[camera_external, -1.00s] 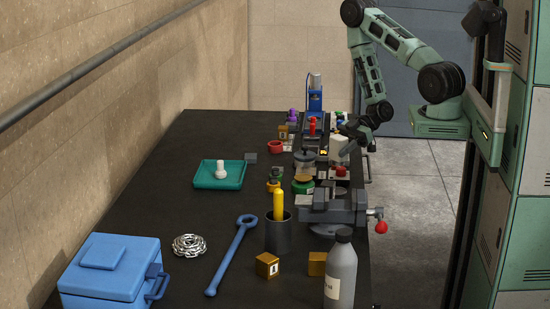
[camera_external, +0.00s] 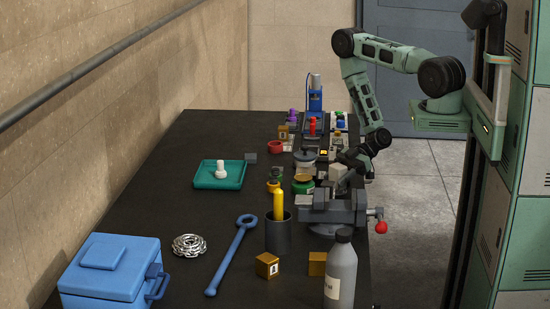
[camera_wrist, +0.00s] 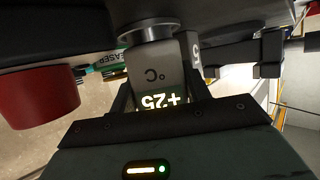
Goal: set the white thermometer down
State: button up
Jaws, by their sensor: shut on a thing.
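The white thermometer (camera_wrist: 158,72) is in my gripper (camera_wrist: 160,100). In the wrist view its face shows "°C" and a lit "+25", upside down, with a dark finger on each side. In the external view the thermometer (camera_external: 338,172) is a small pale block below my gripper (camera_external: 346,164), above the back of the grey vise. My gripper is shut on it. Whether the thermometer touches anything below cannot be told.
The grey vise (camera_external: 335,208) stands at the table's right edge, close to the gripper. A lidded jar (camera_external: 304,157) and a green-sided tin (camera_external: 302,186) are just left. A dark cup (camera_external: 278,238) holds a yellow stick. The table's middle left is mostly clear.

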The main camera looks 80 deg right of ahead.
jog(key=shift+f, duration=0.2)
jog(key=o, duration=1.2)
jog(key=shift+r, duration=0.15)
jog(key=b+v, duration=0.4)
jog(key=v, duration=0.7)
jog(key=shift+s+d+r, duration=0.3)
jog(key=shift+s+r, duration=0.05)
jog(key=shift+w, duration=0.15)
